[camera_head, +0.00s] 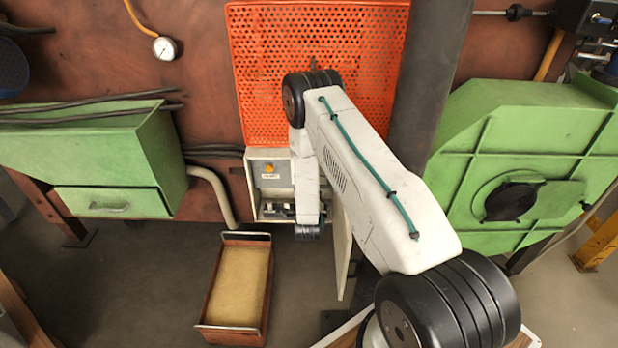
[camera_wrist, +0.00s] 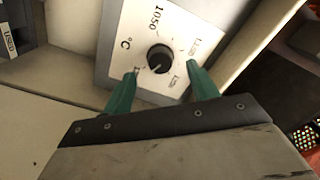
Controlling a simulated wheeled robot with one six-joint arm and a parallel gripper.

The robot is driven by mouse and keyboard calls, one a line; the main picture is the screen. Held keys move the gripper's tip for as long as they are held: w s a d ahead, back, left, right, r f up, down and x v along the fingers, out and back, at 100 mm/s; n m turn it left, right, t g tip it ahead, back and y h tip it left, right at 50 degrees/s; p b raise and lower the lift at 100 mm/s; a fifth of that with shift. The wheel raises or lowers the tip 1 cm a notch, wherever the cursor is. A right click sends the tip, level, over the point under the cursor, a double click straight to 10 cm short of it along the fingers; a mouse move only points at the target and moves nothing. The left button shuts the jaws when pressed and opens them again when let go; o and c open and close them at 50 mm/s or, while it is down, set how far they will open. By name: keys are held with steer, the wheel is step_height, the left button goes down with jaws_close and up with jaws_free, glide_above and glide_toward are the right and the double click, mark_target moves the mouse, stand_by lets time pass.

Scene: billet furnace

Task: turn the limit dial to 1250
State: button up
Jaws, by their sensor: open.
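The limit dial (camera_wrist: 160,58) is a black round knob on a white plate (camera_wrist: 125,40) in the wrist view. In the head view my arm hides the dial and the fingers.
The open control cabinet (camera_head: 269,171) has an orange lamp, with its door (camera_head: 342,245) swung out at the right. A cabinet wall stands close to the right of the plate in the wrist view. A tray (camera_head: 238,285) lies on the floor below; a green housing (camera_head: 530,160) is at right.

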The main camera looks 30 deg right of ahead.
steer(key=shift+x, duration=1.95)
steer(key=c, duration=1)
steer(key=shift+n, duration=7.1)
